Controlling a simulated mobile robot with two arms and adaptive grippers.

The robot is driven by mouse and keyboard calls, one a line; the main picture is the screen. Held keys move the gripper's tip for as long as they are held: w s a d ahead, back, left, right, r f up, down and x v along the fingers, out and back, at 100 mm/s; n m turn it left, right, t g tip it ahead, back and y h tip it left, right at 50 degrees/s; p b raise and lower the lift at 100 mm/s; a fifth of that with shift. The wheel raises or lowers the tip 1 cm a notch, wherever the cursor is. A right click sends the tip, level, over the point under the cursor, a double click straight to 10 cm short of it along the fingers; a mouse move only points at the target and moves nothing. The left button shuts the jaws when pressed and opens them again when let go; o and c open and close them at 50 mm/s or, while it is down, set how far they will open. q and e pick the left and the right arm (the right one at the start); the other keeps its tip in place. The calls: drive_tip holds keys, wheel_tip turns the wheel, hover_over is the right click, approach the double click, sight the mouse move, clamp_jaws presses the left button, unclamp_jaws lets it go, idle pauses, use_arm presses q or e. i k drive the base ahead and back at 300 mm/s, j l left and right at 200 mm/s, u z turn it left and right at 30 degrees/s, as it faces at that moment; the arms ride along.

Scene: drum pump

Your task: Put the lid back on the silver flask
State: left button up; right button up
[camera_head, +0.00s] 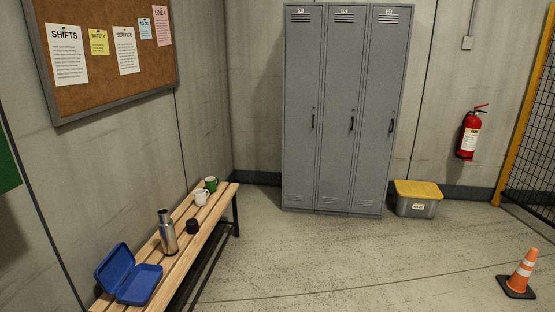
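The silver flask (168,233) stands upright on the wooden bench (200,228) at the lower left. Its narrow neck at the top is dark, and no cup-shaped lid covers it. A small black lid (193,226) sits on the bench just to the right of the flask, apart from it. Neither of my grippers shows in the head view.
An open blue lunch box (138,282) lies at the bench's near end. A white mug (202,197) and a green mug (211,184) stand at the far end. Grey lockers (335,120), a yellow-lidded box (417,198) and an orange cone (522,270) stand beyond open floor.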

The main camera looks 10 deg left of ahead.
sight(165, 224)
drive_tip(key=i, duration=1.6)
drive_tip(key=i+l+u, duration=0.1)
drive_tip(key=i+u, duration=0.35)
drive_tip(key=i+l+u, duration=0.25)
drive_tip(key=i+u, duration=0.25)
drive_tip(key=i+l+u, duration=0.95)
drive_tip(key=l, duration=0.15)
drive_tip(key=i+l+u, duration=0.15)
drive_tip(key=l+u, duration=0.3)
drive_tip(key=l, duration=0.2)
